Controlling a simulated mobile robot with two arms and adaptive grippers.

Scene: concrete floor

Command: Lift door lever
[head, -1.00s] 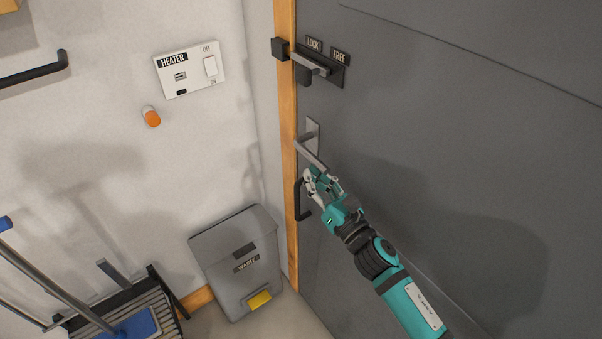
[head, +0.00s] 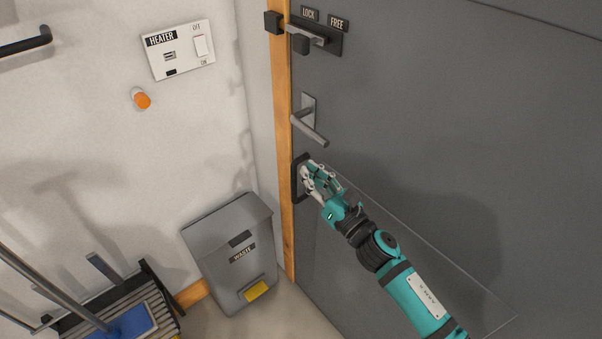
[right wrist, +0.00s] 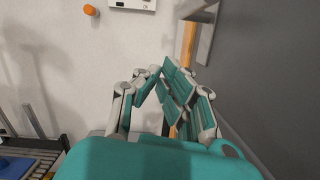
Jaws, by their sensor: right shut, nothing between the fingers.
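The silver door lever (head: 311,131) sits on a small metal plate (head: 308,106) near the left edge of the grey door. It slants down to the right in the head view. My right gripper (head: 307,170) is shut and empty just below the lever, apart from it, in front of the black pull handle (head: 296,185). The gripper partly hides that handle; I cannot tell if they touch. In the right wrist view the closed fingers (right wrist: 160,72) lie left of and below a silver metal part (right wrist: 206,42) by the door edge. My left gripper is not in view.
Above the lever is a lock latch (head: 306,37) with LOCK and FREE labels. A wooden door frame (head: 280,130) runs down the left. A grey waste bin (head: 226,275) hangs left of it. A heater switch panel (head: 180,50) and orange knob (head: 142,99) are on the wall.

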